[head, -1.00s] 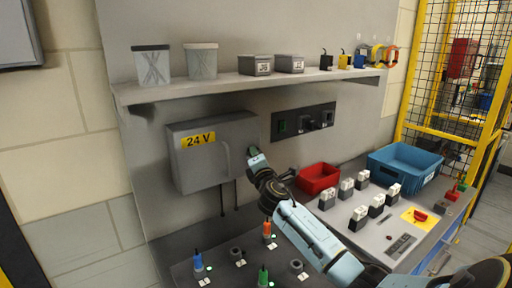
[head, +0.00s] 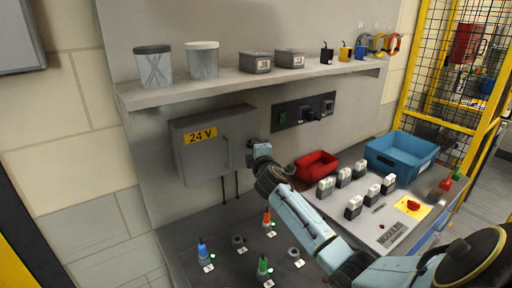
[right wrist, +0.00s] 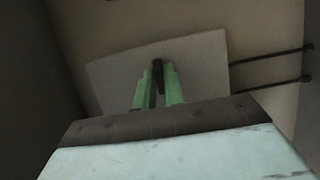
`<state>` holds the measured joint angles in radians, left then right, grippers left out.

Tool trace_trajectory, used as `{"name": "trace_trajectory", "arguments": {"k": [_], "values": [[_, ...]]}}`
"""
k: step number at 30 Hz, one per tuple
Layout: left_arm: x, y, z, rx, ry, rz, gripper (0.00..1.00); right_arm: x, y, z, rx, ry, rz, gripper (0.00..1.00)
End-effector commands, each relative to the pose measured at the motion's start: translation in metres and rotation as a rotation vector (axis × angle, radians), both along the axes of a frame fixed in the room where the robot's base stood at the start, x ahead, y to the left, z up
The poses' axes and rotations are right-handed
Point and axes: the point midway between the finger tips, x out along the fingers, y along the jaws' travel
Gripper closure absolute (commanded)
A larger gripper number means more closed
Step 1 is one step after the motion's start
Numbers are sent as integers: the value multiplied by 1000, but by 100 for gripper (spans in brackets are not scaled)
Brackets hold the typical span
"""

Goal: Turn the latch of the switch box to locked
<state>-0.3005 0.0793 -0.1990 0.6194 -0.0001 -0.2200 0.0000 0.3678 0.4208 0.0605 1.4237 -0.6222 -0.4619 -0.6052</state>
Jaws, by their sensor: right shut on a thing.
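The switch box (head: 205,150) is a grey wall box with a yellow "24 V" label and a handle on its front. My right gripper (head: 253,146) is at the box's right side; its fingers are mostly hidden there by my own wrist. In the right wrist view my right gripper (right wrist: 158,88) has its two green fingers closed around a small dark bar, the latch (right wrist: 158,66), in front of a pale panel. The latch's turn angle is hard to judge, and any locked mark is not visible. My left gripper is not in view.
Two cables (head: 236,188) hang below the box. A dark switch panel (head: 303,111) is on the wall just right of my gripper. A shelf (head: 225,88) with containers runs above. A red bin (head: 317,165), a blue crate (head: 402,155) and several connectors occupy the bench.

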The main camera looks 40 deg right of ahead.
Motion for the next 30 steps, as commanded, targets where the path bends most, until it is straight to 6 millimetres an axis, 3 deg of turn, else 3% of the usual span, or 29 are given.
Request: {"name": "trace_trajectory", "arguments": {"k": [8,9,14,23,30], "values": [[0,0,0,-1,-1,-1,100,0,0,-1,4,0,0,100],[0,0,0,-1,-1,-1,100,0,0,-1,4,0,0,87],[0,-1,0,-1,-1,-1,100,0,0,-1,3,-1,0,67],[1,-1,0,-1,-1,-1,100,-1,1,0,1,0,0,67],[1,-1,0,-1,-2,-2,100,-20,11,-1,1,0,1,67]]}}
